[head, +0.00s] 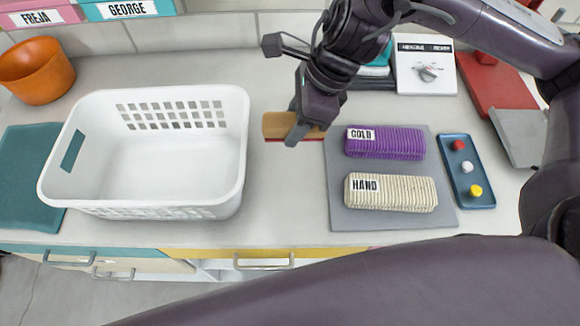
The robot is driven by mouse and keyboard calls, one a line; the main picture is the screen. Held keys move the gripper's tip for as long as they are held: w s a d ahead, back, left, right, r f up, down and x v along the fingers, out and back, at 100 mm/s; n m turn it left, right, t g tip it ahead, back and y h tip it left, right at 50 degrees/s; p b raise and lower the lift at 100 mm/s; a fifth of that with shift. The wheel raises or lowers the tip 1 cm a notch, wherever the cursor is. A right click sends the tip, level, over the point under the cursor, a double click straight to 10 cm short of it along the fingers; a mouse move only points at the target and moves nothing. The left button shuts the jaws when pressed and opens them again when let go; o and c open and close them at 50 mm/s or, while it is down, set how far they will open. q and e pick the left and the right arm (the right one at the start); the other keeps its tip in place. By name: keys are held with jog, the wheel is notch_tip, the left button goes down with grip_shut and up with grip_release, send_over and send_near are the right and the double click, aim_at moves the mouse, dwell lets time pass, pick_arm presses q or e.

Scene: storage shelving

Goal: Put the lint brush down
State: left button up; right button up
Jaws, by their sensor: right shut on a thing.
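The lint brush (273,125) shows as a light wooden block between the white basket and the grey mat. A thin red strip shows along or just below its lower edge. My right gripper (301,126) comes from above and is shut on the brush. Its fingers hide part of the brush. I cannot tell whether the brush touches the counter or is slightly above it. My left gripper is not in view.
An empty white basket (240,150) stands left of the brush. To the right, a grey mat (345,218) bears a purple roll (390,146) and a cream roll (395,195). A blue tray (463,190) with knobs lies beyond. The counter in front of the brush is clear.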

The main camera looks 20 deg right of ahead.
jog(key=b, duration=0.2)
send_over(287, 175)
jog(key=d, duration=0.1)
jog(key=f, duration=1.2)
jog(key=shift+s+d, duration=0.15)
jog(key=shift+d, duration=0.05)
notch_tip(287, 175, down, 3)
jog(key=shift+r+b, duration=0.1)
jog(key=shift+b, duration=0.35)
jog(key=shift+f, duration=0.3)
